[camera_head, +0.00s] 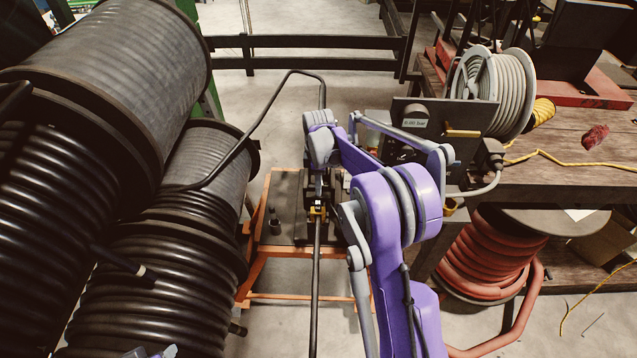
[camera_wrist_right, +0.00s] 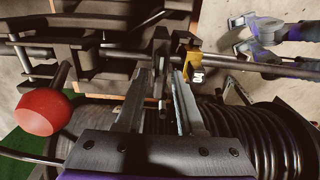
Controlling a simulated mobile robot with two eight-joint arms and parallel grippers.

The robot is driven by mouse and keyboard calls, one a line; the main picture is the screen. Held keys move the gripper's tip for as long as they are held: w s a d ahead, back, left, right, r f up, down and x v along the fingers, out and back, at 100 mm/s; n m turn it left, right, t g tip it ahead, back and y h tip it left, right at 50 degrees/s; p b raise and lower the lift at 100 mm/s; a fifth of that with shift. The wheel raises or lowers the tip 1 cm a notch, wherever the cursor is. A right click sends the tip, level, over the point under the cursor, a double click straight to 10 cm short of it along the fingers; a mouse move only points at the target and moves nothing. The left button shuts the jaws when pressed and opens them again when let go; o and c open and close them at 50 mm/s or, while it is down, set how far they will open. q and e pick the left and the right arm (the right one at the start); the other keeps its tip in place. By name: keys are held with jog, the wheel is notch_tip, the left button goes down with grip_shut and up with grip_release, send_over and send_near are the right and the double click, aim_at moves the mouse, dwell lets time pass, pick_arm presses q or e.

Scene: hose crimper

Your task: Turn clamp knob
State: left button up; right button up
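The dark clamp (camera_wrist_right: 95,50) of the hose crimper fills the upper left of the right wrist view. A yellow part (camera_wrist_right: 194,64) is on the rod beside it; it also shows in the head view (camera_head: 317,211). My right gripper (camera_wrist_right: 163,78) is open, its two fingers pointing at the clamp, with a small dark piece in the gap. I cannot tell whether that piece is the clamp knob or whether the fingers touch it. A red ball handle (camera_wrist_right: 43,112) stands left of the fingers. My left gripper (camera_wrist_right: 250,35) is off to the right, apart from the clamp, fingers spread.
Large black hose reels (camera_head: 130,80) crowd the left. A wooden bench (camera_head: 580,175) with a grey hose reel (camera_head: 500,85) stands right, with a red hose coil (camera_head: 490,255) below. The crimper sits on an orange frame (camera_head: 262,265). A dark hose (camera_head: 315,290) runs along the middle.

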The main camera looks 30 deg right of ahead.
grip_shut()
